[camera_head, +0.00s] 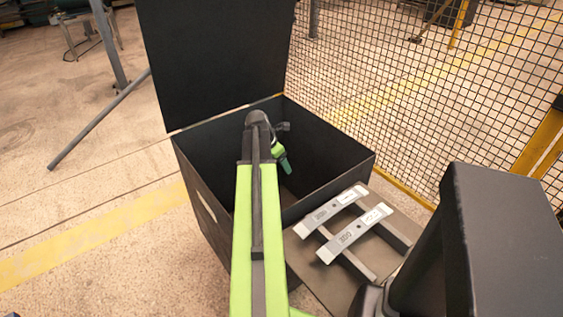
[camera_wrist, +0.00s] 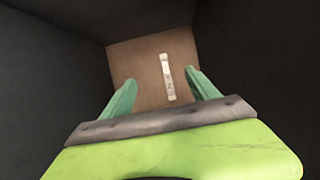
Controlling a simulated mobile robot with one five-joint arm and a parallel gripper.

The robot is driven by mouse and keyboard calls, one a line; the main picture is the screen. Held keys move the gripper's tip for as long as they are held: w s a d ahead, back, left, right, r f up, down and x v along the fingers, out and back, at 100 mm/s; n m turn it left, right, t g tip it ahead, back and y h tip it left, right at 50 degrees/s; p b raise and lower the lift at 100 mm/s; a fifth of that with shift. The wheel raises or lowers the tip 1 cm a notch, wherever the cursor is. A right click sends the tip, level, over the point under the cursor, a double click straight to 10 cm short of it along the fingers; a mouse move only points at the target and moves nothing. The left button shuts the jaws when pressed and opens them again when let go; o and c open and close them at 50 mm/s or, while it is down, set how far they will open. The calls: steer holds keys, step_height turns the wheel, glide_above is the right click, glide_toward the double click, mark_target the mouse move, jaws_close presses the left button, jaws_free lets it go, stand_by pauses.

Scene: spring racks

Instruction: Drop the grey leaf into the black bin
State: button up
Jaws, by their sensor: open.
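The black bin (camera_head: 192,185) stands with its lid (camera_head: 215,55) raised at the back. My gripper (camera_head: 284,165) is over the bin's opening, pointing down into it. In the wrist view my gripper (camera_wrist: 160,78) is open, its two green fingers apart and nothing held between them. A pale grey leaf (camera_wrist: 167,80) shows below the fingers, inside the bin against its brown floor (camera_wrist: 140,62). It is clear of both fingers; I cannot tell if it lies flat on the floor. In the head view the bin's wall and my arm hide this leaf.
Two more grey leaves (camera_head: 330,211) (camera_head: 354,234) lie across dark bars on a rack (camera_head: 315,270) right of the bin. A black box-like shape (camera_head: 500,240) fills the right foreground. A wire mesh fence (camera_head: 430,90) with yellow posts stands behind. Open floor lies left.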

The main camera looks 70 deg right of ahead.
steer(key=p+v, duration=1.6)
steer(key=v, duration=0.1)
steer(key=shift+a, duration=0.2)
steer(key=shift+r, duration=0.1)
